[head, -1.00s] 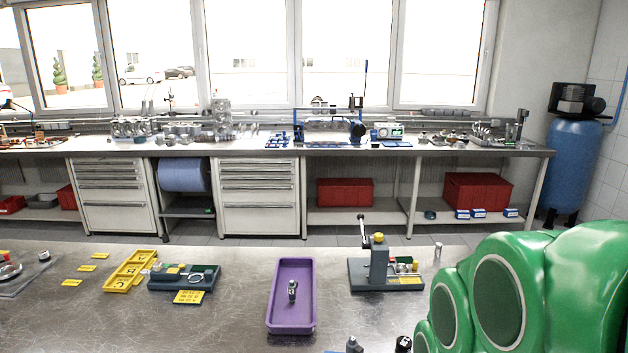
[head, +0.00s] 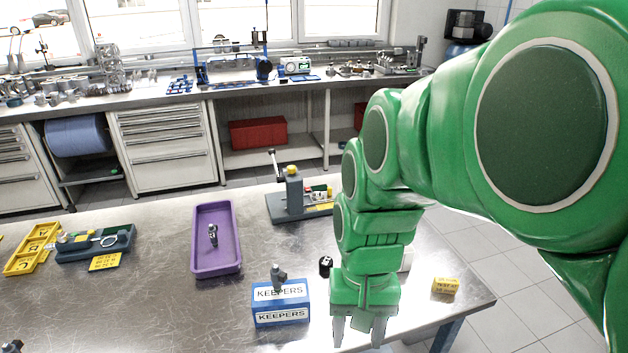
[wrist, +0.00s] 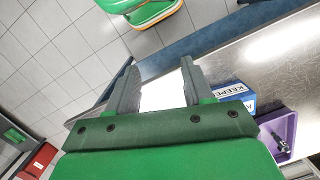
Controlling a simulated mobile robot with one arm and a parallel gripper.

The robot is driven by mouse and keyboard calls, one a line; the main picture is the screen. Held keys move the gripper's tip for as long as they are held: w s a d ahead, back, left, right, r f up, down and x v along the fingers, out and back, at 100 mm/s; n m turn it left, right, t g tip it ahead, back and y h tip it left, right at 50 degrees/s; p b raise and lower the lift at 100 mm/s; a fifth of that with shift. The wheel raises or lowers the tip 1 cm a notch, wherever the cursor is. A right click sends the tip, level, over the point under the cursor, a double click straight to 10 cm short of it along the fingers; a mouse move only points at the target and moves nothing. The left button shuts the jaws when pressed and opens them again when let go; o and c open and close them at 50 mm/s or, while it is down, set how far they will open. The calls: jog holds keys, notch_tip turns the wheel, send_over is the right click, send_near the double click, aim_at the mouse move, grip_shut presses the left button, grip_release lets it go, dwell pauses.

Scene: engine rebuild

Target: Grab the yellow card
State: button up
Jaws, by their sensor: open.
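A small yellow card or tag with dark print (head: 446,286) is near the table's right edge, right of my gripper. Another yellow printed card (head: 105,261) lies flat on the left, in front of a grey-blue fixture. My gripper (head: 359,332) points down over the front right of the table, apart from both cards. In the wrist view my gripper (wrist: 158,65) is open, with a plain white surface (wrist: 163,92) showing between its fingers. I cannot make out a yellow card in the wrist view.
A blue KEEPERS box (head: 281,305) stands just left of my gripper, and a small black part (head: 326,265) is behind it. A purple tray (head: 203,271) lies further left, and a grey lever fixture (head: 293,197) stands behind. The right table edge is close.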

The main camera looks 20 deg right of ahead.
jog(key=w+d+f+m+y, duration=0.1)
jog(key=w+d+m, duration=0.5)
jog(key=w+d, duration=0.15)
jog(key=m+t+y, duration=0.2)
jog(key=m+t, duration=0.2)
jog(key=m, duration=1)
send_near(443, 280)
jog(key=shift+w+a+f, duration=0.1)
jog(key=shift+w+f, duration=0.1)
jog(key=shift+f, duration=0.4)
jog(key=shift+w+f, duration=0.2)
jog(key=shift+f, duration=0.4)
jog(key=shift+x, duration=3.85)
jog(key=shift+s+a, duration=0.2)
grip_shut()
jog(key=shift+r, duration=0.15)
